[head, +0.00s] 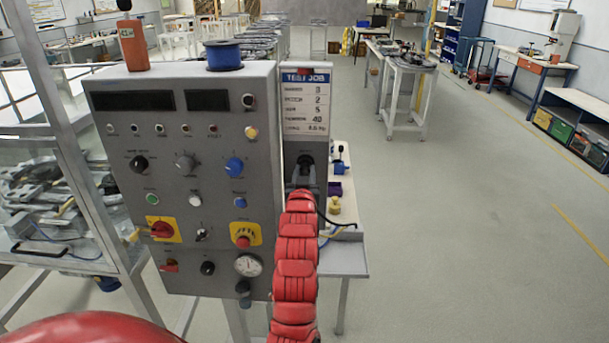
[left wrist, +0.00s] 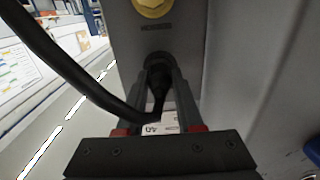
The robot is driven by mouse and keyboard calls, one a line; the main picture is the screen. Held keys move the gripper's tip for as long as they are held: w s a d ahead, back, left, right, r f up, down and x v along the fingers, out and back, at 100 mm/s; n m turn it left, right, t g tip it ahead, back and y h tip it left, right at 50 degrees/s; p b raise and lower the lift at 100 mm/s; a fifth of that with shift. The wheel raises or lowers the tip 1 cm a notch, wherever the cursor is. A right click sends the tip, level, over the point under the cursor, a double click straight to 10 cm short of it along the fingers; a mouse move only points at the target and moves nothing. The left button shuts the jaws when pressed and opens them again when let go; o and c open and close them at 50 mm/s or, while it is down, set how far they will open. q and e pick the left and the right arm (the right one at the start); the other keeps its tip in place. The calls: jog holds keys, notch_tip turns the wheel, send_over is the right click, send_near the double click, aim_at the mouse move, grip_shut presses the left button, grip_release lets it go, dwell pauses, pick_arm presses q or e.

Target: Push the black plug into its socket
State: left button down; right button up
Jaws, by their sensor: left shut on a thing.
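My left gripper (head: 306,172), on the red segmented arm, is at the narrow grey side panel right of the control box; it also shows in the left wrist view (left wrist: 160,88). Its jaws are shut on the black plug (left wrist: 158,82), which points at the panel. The plug's black cable (left wrist: 70,80) curves away to the left in that view. The dark round socket (left wrist: 156,60) lies right at the plug's front end and is partly hidden by plug and fingers. I cannot tell how deep the plug sits. My right gripper is not in view.
The grey control box (head: 130,215) with knobs and switches stands left of the gripper. A "TEST JOB" card (head: 305,103) is above it. A small bench (head: 345,262) with small parts is behind. The floor at right is clear.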

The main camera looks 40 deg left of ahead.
pick_arm(q)
jog(key=shift+c, duration=2.4)
grip_release()
jog(key=p+v, duration=0.9)
jog(key=v, duration=0.8)
jog(key=shift+d+p, duration=0.2)
jog(key=shift+p, duration=0.1)
